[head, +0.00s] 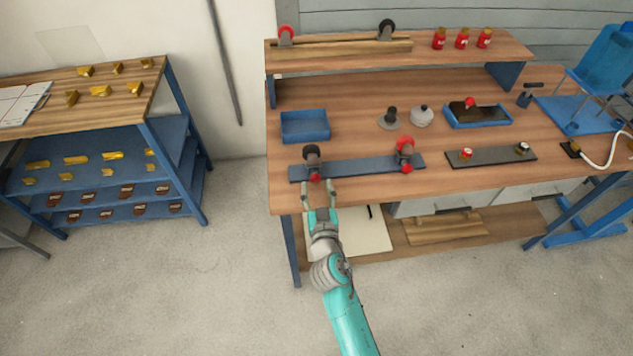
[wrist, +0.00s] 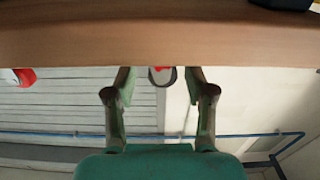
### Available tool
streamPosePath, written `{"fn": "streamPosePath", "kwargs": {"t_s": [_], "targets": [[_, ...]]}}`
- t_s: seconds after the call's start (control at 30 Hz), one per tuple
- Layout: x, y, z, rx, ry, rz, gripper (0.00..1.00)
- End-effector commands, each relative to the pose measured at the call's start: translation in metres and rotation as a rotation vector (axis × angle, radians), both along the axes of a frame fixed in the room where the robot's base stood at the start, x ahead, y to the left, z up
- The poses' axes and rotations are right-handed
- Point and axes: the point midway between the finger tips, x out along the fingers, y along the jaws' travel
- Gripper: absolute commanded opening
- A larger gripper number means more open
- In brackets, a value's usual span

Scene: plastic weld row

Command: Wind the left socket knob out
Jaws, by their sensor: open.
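A dark blue rail (head: 358,167) lies along the front of the bench with two sockets on it. The left socket (head: 311,155) is black on top, with a red knob (head: 314,177) facing the front edge. The right socket (head: 405,147) is red, also with a red knob (head: 404,168). My gripper (head: 318,184) is open just in front of the left knob. In the wrist view the rounded end of a knob with some red (wrist: 162,76) shows between the open fingertips (wrist: 160,73), with a gap on each side. I cannot tell whether the fingers reach around it.
The wooden bench edge (wrist: 150,38) crosses the wrist view close to the fingers. A blue tray (head: 305,126) stands behind the left socket. A dark plate (head: 491,157) with two small knobs lies to the right.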

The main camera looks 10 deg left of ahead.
Motion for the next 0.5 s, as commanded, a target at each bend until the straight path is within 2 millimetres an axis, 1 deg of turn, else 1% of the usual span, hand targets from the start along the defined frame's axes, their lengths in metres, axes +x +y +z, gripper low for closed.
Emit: {"fn": "streamPosePath", "kwargs": {"t_s": [0.03,0.1,0.2,0.33,0.5], "targets": [[0.007,0.002,0.0,0.0,0.0,-0.001,0.55],[0.013,0.004,0.0,0.0,-0.001,-0.001,0.55],[0.02,0.005,0.0,0.0,0.001,0.0,0.55],[0.023,0.007,0.0,0.0,0.0,0.0,0.55],[0.024,0.007,0.0,0.0,0.0,0.0,0.55]]}}
